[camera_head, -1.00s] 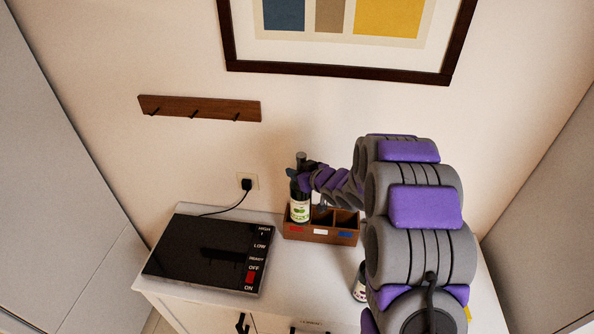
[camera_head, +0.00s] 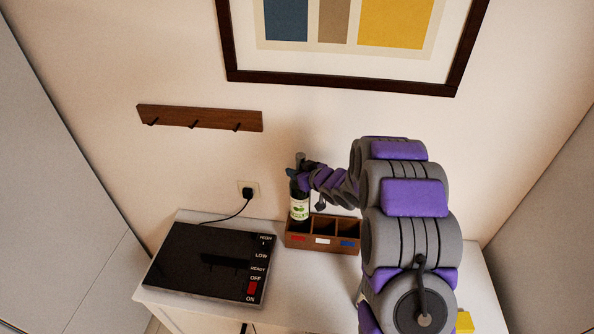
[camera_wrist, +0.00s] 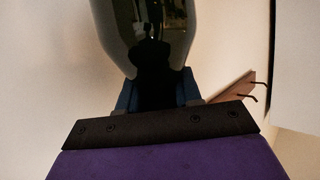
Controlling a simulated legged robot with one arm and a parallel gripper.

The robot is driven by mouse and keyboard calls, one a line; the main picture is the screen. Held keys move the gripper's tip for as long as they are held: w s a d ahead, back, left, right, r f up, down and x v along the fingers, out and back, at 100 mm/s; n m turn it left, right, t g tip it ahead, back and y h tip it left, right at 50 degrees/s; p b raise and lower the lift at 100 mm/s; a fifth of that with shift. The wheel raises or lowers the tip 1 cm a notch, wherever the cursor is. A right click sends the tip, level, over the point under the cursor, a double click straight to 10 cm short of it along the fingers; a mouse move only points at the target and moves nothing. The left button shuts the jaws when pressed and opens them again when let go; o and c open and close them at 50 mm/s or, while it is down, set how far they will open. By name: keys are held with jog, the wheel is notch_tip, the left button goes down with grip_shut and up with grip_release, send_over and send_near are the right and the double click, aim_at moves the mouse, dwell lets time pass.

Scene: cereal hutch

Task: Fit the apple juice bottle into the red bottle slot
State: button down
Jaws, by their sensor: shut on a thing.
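The apple juice bottle (camera_head: 299,209) is dark, with a white label bearing a green apple. It is upright at the left end of the wooden slot box (camera_head: 322,241). The box has red, white and blue tags on its front. The bottle is over or partly in the red-tagged left slot (camera_head: 298,238); I cannot tell how deep its base is. My gripper (camera_head: 299,180) is shut on the bottle's upper part. In the wrist view the dark bottle (camera_wrist: 145,35) fills the space between the jaws; its base is out of view.
The middle and right slots look empty. A black hot plate (camera_head: 210,262) with a red switch lies left of the box. A wall outlet with a plug (camera_head: 247,191) and a hook rail (camera_head: 200,118) are behind. A yellow object (camera_head: 464,322) shows at lower right.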

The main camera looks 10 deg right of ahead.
jog(key=shift+f+b, duration=1.6)
jog(key=shift+f, duration=0.8)
jog(key=shift+f+b, duration=1.5)
jog(key=shift+f, duration=2.85)
jog(key=c, duration=0.7)
grip_release()
jog(key=shift+s, duration=0.1)
jog(key=p+v, duration=0.1)
jog(key=v, duration=1.6)
jog(key=shift+d, duration=0.2)
jog(key=shift+d+f, duration=0.1)
